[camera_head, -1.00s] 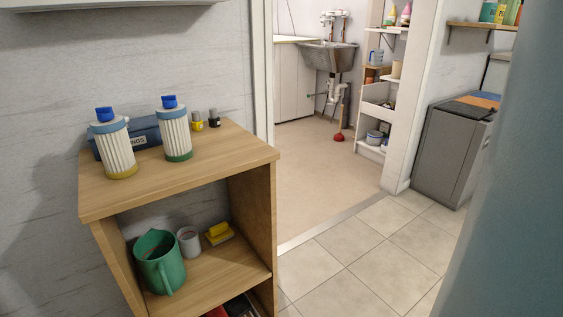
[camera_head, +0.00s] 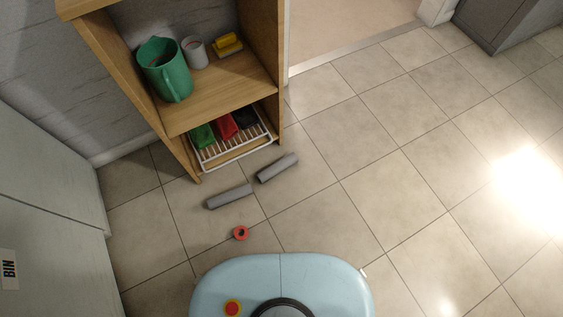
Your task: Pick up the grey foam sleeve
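Two grey foam sleeves lie on the tiled floor in front of the wooden shelf unit. One grey foam sleeve (camera_head: 230,196) lies nearer to my base and to the left. The other grey foam sleeve (camera_head: 277,168) lies a little farther off and to the right. They look alike, short tubes lying at a slant, with a small gap between them. Nothing covers either one. Neither of my grippers is in view.
The wooden shelf unit (camera_head: 282,100) holds a green jug (camera_head: 164,68), a grey cup (camera_head: 195,52) and a yellow item (camera_head: 227,44). A white rack (camera_head: 236,151) with coloured items is at its bottom. A red ring (camera_head: 241,233) lies near my base. The floor (camera_head: 400,170) at right is clear.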

